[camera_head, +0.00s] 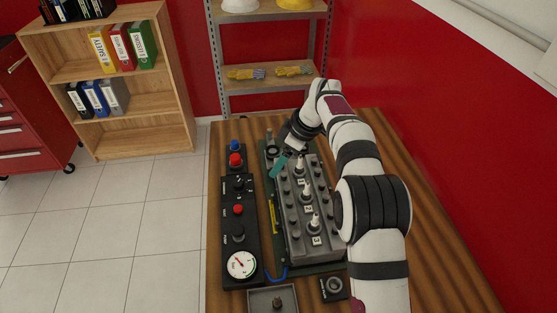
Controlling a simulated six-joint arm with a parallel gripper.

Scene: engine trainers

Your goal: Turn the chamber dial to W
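A long black control panel (228,215) lies left of the engine block on the wooden table. It bears a small dark rotary switch (238,184) and a larger black knob (238,232). A separate small black box with a round dial (333,286) sits at the front of the table. The lettering is too small to read, so I cannot tell which is the chamber dial or where it points. My gripper (279,164) is above the far left part of the engine block, apart from these controls. A teal part shows at its tip; whether its fingers are open is unclear.
The grey engine block (306,212) has several upright white-topped plugs. My arm spans its right side. A grey tray (252,303) holds a small part. The table's right side is clear.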

